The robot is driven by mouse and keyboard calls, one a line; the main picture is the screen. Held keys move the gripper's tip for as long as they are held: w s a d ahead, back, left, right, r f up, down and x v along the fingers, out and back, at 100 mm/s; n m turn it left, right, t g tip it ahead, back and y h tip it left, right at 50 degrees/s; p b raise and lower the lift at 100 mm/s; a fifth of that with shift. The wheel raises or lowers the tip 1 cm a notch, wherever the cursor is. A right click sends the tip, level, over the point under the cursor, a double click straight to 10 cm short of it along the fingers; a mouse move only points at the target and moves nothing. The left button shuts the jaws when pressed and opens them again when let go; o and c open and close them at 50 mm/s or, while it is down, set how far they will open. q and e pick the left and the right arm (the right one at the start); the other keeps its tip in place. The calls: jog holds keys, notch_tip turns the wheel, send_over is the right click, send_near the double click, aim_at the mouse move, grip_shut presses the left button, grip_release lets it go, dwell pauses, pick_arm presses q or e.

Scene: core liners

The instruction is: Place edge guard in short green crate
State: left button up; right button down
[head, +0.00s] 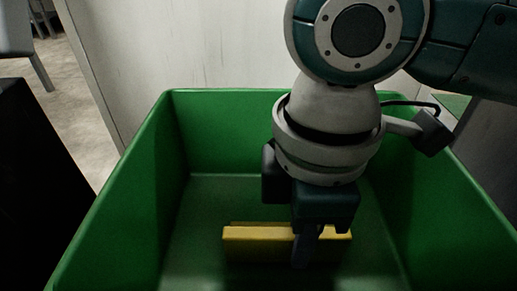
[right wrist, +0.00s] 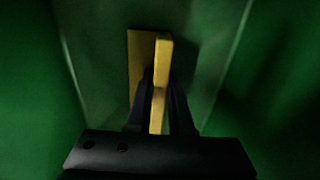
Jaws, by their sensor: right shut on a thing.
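The yellow edge guard (head: 258,235) is inside the green crate (head: 140,165), lying across it low near the floor. My right gripper (head: 306,245) reaches down into the crate and is shut on the edge guard near its right half. In the right wrist view, the edge guard (right wrist: 161,70) shows as two long yellow faces, with the gripper's dark fingers (right wrist: 160,105) on both sides of one face. I cannot tell whether the guard touches the crate floor. My left gripper is not in view.
The crate's green walls surround my right gripper on the sides and back. The crate floor (head: 230,195) behind the edge guard is bare. A pale wall (head: 190,45) stands behind the crate, and a dark block (head: 35,180) stands at the left.

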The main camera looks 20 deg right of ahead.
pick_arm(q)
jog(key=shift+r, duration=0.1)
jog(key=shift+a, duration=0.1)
pick_arm(e)
jog(key=c, duration=0.8)
grip_release()
notch_tip(320, 180, up, 11)
jog(key=p, duration=0.8)
jog(key=shift+r, duration=0.1)
pick_arm(q)
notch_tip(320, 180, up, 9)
jog(key=shift+p, duration=0.4)
pick_arm(e)
jog(key=shift+r, duration=0.5)
